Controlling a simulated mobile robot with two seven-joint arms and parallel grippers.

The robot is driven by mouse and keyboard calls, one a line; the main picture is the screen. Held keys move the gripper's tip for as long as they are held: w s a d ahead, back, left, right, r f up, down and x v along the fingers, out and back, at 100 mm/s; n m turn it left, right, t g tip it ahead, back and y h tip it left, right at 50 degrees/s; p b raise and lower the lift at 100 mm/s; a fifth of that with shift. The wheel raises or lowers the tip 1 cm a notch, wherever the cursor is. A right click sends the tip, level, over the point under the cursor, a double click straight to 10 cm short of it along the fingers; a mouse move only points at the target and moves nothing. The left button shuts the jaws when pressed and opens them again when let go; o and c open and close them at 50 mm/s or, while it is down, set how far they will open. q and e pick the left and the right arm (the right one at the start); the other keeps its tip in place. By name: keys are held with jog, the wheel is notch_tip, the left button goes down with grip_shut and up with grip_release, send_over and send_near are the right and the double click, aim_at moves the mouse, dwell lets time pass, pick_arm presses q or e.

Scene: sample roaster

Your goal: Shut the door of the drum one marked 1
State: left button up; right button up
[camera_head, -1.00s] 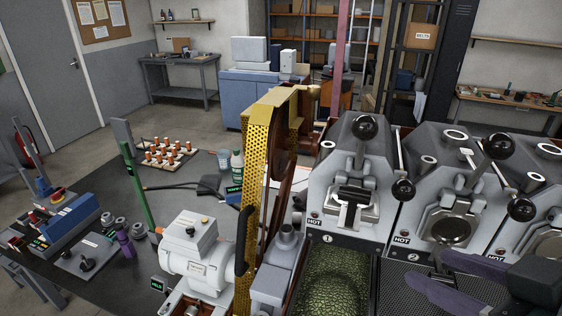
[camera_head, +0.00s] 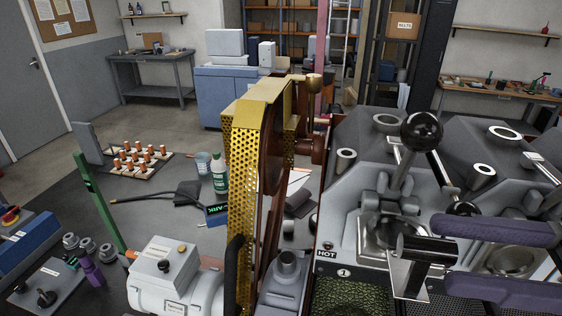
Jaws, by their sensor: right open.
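Drum one (camera_head: 362,205) is the grey steel machine face right of centre, with a 1 plate (camera_head: 344,272) and a HOT label at its lower left. Its door (camera_head: 408,282) appears swung open: a metal plate hangs below the round opening (camera_head: 392,232), which shows partly. A dark cylindrical handle (camera_head: 427,249) sticks out at the door. My right gripper (camera_head: 442,254) comes in from the right with two purple fingers, one above the other, spread apart. The handle's right end lies near the gap between the fingertips; I cannot tell whether they touch. My left gripper is not in view.
A black ball lever (camera_head: 421,131) rises above drum one's opening. Drum two (camera_head: 477,168) stands close on the right, partly behind my right gripper. A yellow perforated guard (camera_head: 243,190) stands to the left. Green beans (camera_head: 345,298) lie in the tray below.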

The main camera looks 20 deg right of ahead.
aim_at(399, 243)
jog(key=p+x, duration=0.1)
jog(key=x, duration=0.1)
jog(key=p+x, duration=0.1)
jog(key=x, duration=0.1)
jog(key=p+x, duration=0.1)
jog(key=x, duration=0.2)
jog(key=shift+a+r, duration=0.15)
jog(key=shift+r, duration=0.1)
jog(key=shift+w+a+f, duration=0.2)
jog(key=shift+a, duration=0.25)
grip_shut()
dwell(0.7)
